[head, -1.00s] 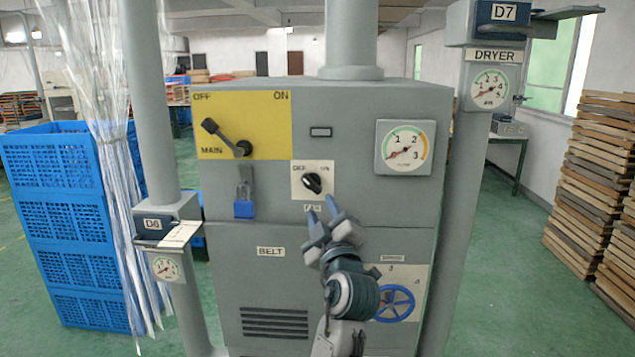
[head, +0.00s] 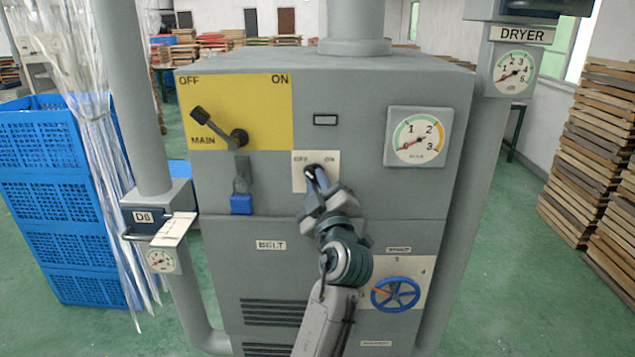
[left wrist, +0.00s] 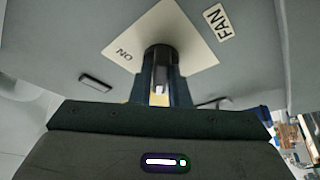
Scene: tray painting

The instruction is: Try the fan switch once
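The fan switch (head: 311,170) is a small black rotary knob on a white OFF/ON plate (head: 301,184) on the grey machine front. My left gripper (head: 316,178) is at the knob, with its two narrow fingers close together on either side of it. In the left wrist view the fingers (left wrist: 160,82) close in on the dark knob (left wrist: 160,52), beside the FAN label (left wrist: 218,22). The fingers cover much of the knob, so its pointing direction is hidden. My right gripper is not in view.
The MAIN lever (head: 217,127) slants up toward OFF on a yellow plate, with a blue padlock (head: 241,204) below. A gauge (head: 418,138) is at the right, its needle low. A blue handwheel (head: 394,294) sits lower right. Blue crates (head: 45,200) stand left.

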